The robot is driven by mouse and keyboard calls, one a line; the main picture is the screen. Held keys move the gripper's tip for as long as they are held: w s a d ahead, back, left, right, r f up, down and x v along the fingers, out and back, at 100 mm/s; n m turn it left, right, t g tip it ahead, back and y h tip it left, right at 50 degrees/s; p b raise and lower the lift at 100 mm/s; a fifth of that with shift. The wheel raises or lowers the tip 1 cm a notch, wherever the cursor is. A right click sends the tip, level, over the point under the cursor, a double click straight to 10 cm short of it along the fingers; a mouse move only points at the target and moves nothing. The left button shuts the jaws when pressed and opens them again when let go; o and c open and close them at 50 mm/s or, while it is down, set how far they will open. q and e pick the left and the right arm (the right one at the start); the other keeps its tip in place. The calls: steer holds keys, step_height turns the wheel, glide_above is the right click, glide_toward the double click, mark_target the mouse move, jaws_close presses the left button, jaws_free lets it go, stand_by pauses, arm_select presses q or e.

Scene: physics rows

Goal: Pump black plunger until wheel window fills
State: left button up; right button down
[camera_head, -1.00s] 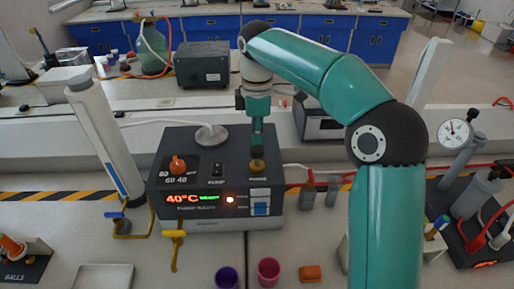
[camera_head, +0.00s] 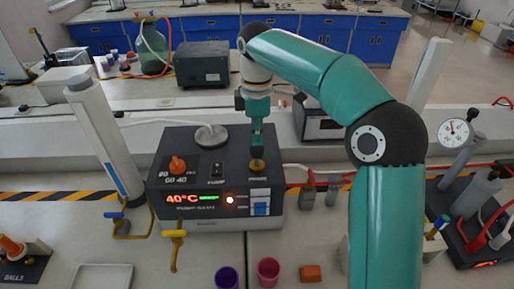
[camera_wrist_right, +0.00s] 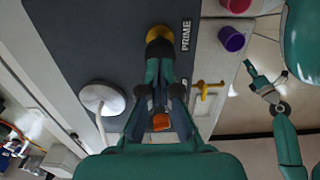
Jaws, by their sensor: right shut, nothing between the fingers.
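A dark box unit (camera_head: 170,145) stands on the bench with a brass-coloured collar (camera_head: 257,166) on its top right; the collar also shows in the wrist view (camera_wrist_right: 159,33), beside the PRIME label. My right gripper (camera_head: 257,154) is shut and empty, pointing down with its tips at the collar. Its tips hide the plunger, and I cannot tell how far it is pressed. On the front are a round glowing spot (camera_head: 230,200) and a small panel with a blue lower part (camera_head: 261,209); I cannot tell which is the wheel window. My left gripper (camera_wrist_right: 268,88) shows only in the wrist view, small, away from the unit.
An orange dial (camera_head: 178,165) and a pale disc with a tube (camera_head: 211,135) sit on the unit. A yellow tap (camera_head: 174,237) stands in front. Purple (camera_head: 227,277) and pink (camera_head: 268,271) cups and an orange block (camera_head: 311,273) are near the front. A white column (camera_head: 103,140) stands left.

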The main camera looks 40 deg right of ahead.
mark_target(257, 149)
steer(key=shift+f+b, duration=1.25)
steer(key=shift+f, duration=0.75)
steer(key=shift+r, duration=0.1)
step_height(257, 149, up, 4)
steer(key=p, duration=0.4)
steer(key=shift+p, duration=0.35)
steer(key=shift+f+b, duration=1.4)
steer(key=shift+f, duration=0.65)
steer(key=shift+r, duration=0.1)
steer(key=shift+r+p, duration=1.95)
steer(key=shift+p, duration=0.25)
